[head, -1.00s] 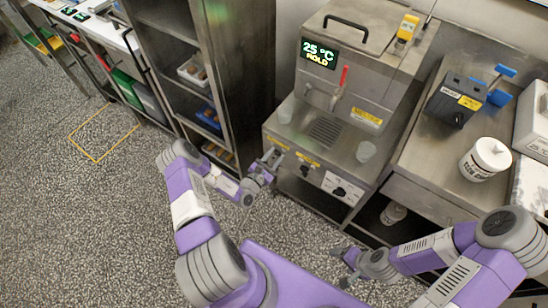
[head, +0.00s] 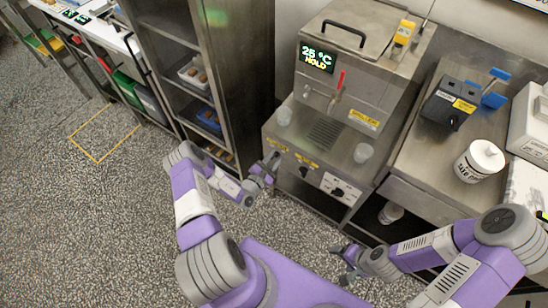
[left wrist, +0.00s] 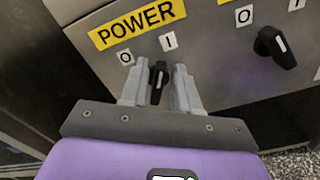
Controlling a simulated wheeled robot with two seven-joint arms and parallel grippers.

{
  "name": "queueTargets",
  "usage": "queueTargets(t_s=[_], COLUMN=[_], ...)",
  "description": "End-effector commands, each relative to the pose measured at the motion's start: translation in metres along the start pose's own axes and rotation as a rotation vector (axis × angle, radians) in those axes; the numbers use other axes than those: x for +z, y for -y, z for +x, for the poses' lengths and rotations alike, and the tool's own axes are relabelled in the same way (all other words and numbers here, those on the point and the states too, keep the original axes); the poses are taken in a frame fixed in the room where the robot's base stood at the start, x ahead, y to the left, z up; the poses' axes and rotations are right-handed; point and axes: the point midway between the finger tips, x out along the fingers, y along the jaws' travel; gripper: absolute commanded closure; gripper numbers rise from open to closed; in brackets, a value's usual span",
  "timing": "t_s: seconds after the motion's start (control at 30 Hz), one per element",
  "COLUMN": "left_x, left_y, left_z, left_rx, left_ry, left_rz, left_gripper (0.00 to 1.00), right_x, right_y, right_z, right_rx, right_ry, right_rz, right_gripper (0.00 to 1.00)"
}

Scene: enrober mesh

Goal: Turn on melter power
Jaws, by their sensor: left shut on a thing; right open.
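The melter (head: 352,82) is a steel machine whose display reads 25 °C HOLD. Its front panel carries a yellow POWER label (left wrist: 137,22) above white O and I marks. A black power knob (left wrist: 157,82) sits below these marks, partly hidden by my fingers. My left gripper (head: 272,160) is at the left end of the melter's front panel. In the left wrist view its two grey fingers (left wrist: 158,88) are shut on the power knob, one on each side. The knob's exact setting is hard to tell. My right gripper (head: 342,262) is open and empty, low in front of the melter.
Another black knob (left wrist: 274,47) with its own O and I marks is right of the power knob. Clear cups stand on the melter's deck. A steel shelf rack (head: 190,70) is close on the left. A bench with a white tub (head: 479,161) is on the right.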

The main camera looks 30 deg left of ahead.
Motion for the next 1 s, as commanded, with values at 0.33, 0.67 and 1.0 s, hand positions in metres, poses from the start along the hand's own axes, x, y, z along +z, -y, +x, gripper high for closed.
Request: queueTargets(t_s=[0.33,0.67,1.0], left_x=[-0.001,0.0,0.0], left_y=[0.0,-0.001,0.0], left_z=[0.0,-0.035,-0.075], left_rx=[-0.001,0.0,-0.001], left_ry=[-0.001,-0.006,-0.002], left_rz=[-0.001,-0.004,-0.002], left_gripper=[0.62,0.62,0.62], right_x=[0.0,0.001,0.001], right_y=[0.0,0.004,0.006], right_z=[0.0,-0.01,-0.017], right_rx=[0.0,0.0,0.0], right_ry=[0.0,0.0,0.0], right_rz=[0.0,0.0,0.0], right_gripper=[0.21,0.21,0.21])
